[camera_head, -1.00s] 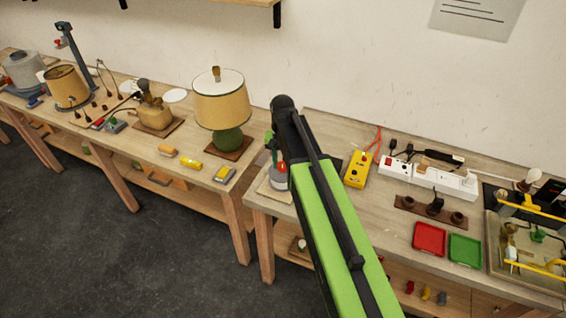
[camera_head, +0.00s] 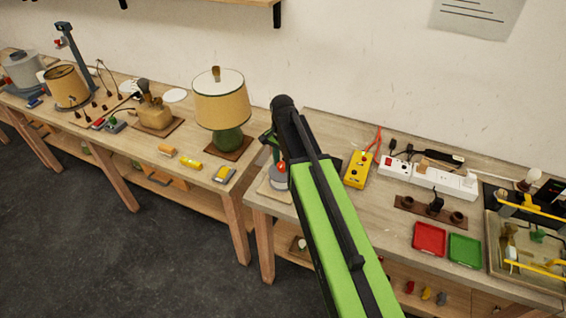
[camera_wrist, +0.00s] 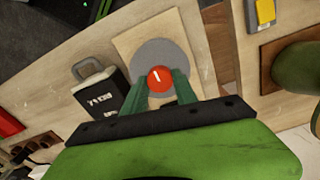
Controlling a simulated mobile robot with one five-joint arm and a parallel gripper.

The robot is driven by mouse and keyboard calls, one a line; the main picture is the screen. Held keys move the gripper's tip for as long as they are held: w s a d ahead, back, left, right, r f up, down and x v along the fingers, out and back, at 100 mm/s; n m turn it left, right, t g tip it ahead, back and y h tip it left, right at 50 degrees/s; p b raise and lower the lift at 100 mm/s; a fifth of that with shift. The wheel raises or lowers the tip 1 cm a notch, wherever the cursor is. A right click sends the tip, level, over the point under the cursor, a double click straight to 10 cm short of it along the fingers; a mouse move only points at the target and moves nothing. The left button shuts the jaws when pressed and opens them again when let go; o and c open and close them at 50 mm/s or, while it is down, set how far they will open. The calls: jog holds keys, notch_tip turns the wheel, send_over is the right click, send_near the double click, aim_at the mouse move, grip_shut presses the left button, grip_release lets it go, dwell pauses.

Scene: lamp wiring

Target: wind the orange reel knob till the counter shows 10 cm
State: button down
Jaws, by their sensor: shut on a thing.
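The orange-red reel knob (camera_wrist: 160,78), with a white mark on top, sits at the middle of a round grey reel (camera_wrist: 146,62) on a pale wooden board (camera_wrist: 128,42). My gripper (camera_wrist: 161,84) is shut on the knob, one green finger on each side. In the head view the knob (camera_head: 281,168) shows just left of my green arm, at the left end of the right bench. A black box (camera_wrist: 104,97) with white characters and a grey handle stands beside the board in the wrist view. I cannot read its characters surely, so the counter's reading is unclear.
A yellow meter (camera_head: 357,170), a white power strip (camera_head: 441,180), a red tray (camera_head: 429,238) and a green tray (camera_head: 464,248) lie right of my arm. A lamp (camera_head: 222,100) stands on the bench to the left, across a gap.

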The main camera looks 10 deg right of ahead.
aim_at(282, 165)
jog(key=shift+s, duration=0.15)
jog(key=c, duration=1)
grip_release()
jog(key=shift+o, duration=0.2)
jog(key=shift+r, duration=0.1)
notch_tip(282, 165, up, 17)
jog(key=p, duration=1.7)
jog(key=shift+r, duration=0.2)
